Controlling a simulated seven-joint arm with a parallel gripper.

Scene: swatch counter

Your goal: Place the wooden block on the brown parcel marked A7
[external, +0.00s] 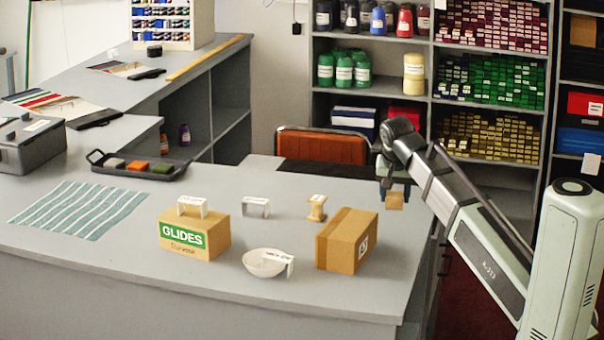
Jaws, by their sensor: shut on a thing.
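My gripper (393,191) is shut on the wooden block (396,201), a small tan piece that hangs below the fingers. The gripper and block appear above and to the right of a brown parcel (335,247), apart from it. The parcel stands near the counter's front right edge. It has a white label on its right face, whose marking is too small to read surely. Its top looks bare. A second brown box (194,240) with a green GLIDES label stands to the left, with a white bracket-like piece (192,206) on top.
A white bowl (264,263) with a white tag piece lies between the boxes. A wooden spool (316,208) and another white bracket (256,206) stand behind them. A striped cloth (80,210) and a black tray (138,165) lie left. An orange chair (322,147) is behind the counter.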

